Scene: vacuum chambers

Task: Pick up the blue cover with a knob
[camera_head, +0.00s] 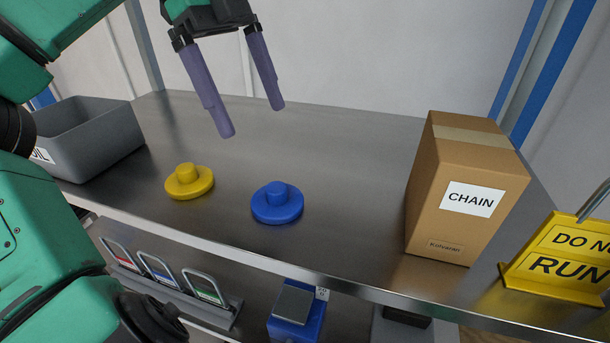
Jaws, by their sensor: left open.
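The blue cover with a knob (277,204) is a round disc with a short round knob on top. It lies flat, knob up, on the grey metal shelf (340,150) near its front edge. My left gripper (251,121) has two purple fingers, spread apart and pointing down. It is open and empty, above the shelf and higher in the picture than the blue cover, not touching it. My right gripper is not in the picture.
A yellow cover with a knob (189,182) lies left of the blue one. A grey bin (95,135) stands at the left, a cardboard box labelled CHAIN (465,190) at the right. The shelf between covers and box is clear.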

